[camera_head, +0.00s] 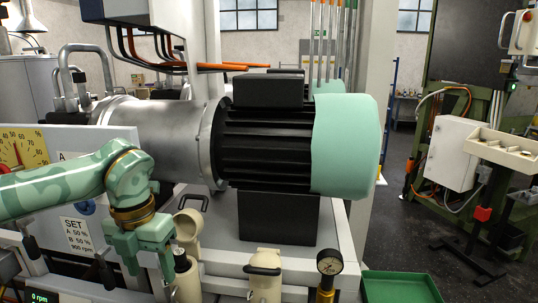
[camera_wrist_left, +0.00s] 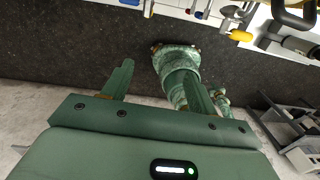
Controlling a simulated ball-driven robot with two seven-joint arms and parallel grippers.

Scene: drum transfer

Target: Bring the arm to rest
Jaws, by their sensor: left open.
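My left arm comes in from the left in the head view, bent at the wrist. My left gripper (camera_head: 150,270) points down, open, with nothing visible between its fingers. It hangs in front of the machine's panel, just left of a cream valve-like fitting (camera_head: 187,226); whether it touches anything there I cannot tell. In the left wrist view the two fingers (camera_wrist_left: 158,68) stand apart over dark floor, with a green patterned part of my own body behind them. My right gripper is not in view.
A large motor (camera_head: 265,145) with a mint end cap fills the middle. A second cream fitting (camera_head: 265,275) and a dial gauge (camera_head: 329,265) stand at the front edge. A green tray (camera_head: 400,290) lies lower right. A yellow gauge (camera_head: 20,148) and SET sign (camera_head: 78,236) are left.

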